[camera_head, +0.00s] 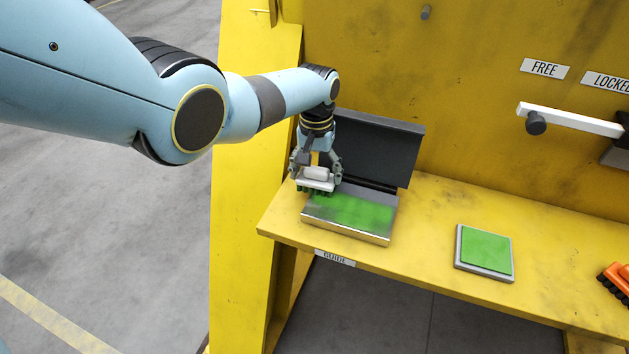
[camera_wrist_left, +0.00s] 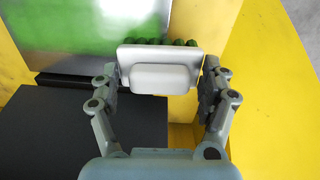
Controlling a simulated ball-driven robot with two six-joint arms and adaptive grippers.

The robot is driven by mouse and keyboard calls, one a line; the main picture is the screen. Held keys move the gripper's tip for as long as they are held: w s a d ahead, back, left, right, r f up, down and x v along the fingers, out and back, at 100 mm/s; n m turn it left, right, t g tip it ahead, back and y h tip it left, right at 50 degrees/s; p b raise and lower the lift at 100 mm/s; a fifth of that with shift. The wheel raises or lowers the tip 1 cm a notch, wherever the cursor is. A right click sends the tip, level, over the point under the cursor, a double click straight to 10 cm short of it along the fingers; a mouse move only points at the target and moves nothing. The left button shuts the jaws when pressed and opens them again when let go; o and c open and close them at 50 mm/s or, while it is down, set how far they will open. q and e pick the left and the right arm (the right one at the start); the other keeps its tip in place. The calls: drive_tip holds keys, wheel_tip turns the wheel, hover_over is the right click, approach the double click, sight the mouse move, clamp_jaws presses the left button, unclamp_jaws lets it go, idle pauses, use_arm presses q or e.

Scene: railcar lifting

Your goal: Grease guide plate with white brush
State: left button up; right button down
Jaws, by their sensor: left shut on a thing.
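My left gripper (camera_head: 315,172) is shut on the white brush (camera_head: 316,174), which has a pale grip and green bristles pointing down. In the left wrist view the brush (camera_wrist_left: 160,70) sits between the two fingers. It is at the left edge of the guide plate (camera_head: 346,226), a metal plate with green grease smeared over much of its top. In the left wrist view the plate (camera_wrist_left: 60,62) lies beyond the brush, at the upper left. I cannot tell whether the bristles touch it. My right gripper is not in view.
A dark upright panel (camera_head: 380,145) stands behind the plate. A grey tray with a green pad (camera_head: 484,250) lies to the right on the yellow bench (camera_head: 425,230). An orange brush (camera_head: 615,281) is at the right edge. A white lever (camera_head: 570,119) is on the wall under a FREE label (camera_head: 545,68).

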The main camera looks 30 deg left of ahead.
use_arm(q)
drive_tip(key=shift+f, duration=0.1)
drive_tip(key=shift+w+d, duration=0.3)
drive_tip(key=shift+d, duration=0.65)
drive_tip(key=shift+w+d, duration=0.3)
drive_tip(key=shift+d, duration=0.6)
drive_tip(key=shift+w+d+b, duration=0.25)
drive_tip(key=shift+d+b, duration=0.1)
drive_tip(key=shift+d, duration=0.8)
drive_tip(key=shift+w+d+b, duration=0.2)
drive_tip(key=shift+d+b, duration=0.15)
drive_tip(key=shift+d, duration=0.75)
drive_tip(key=shift+w+d+b, duration=0.2)
drive_tip(key=shift+d, duration=0.55)
drive_tip(key=shift+w+d+b, duration=0.2)
drive_tip(key=shift+d, duration=0.5)
drive_tip(key=shift+w+d+b, duration=0.25)
drive_tip(key=shift+d+b, duration=0.2)
drive_tip(key=shift+d, duration=0.5)
drive_tip(key=shift+w+d+b, duration=0.25)
drive_tip(key=shift+d+b, duration=0.2)
drive_tip(key=shift+d, duration=0.45)
drive_tip(key=shift+w+d+b, duration=0.2)
drive_tip(key=shift+d+b, duration=0.35)
drive_tip(key=shift+d, duration=0.3)
drive_tip(key=shift+w+d+b, duration=0.15)
drive_tip(key=shift+d+b, duration=0.4)
drive_tip(key=shift+d, duration=0.25)
wheel_tip(320, 180, up, 6)
drive_tip(key=p, duration=0.6)
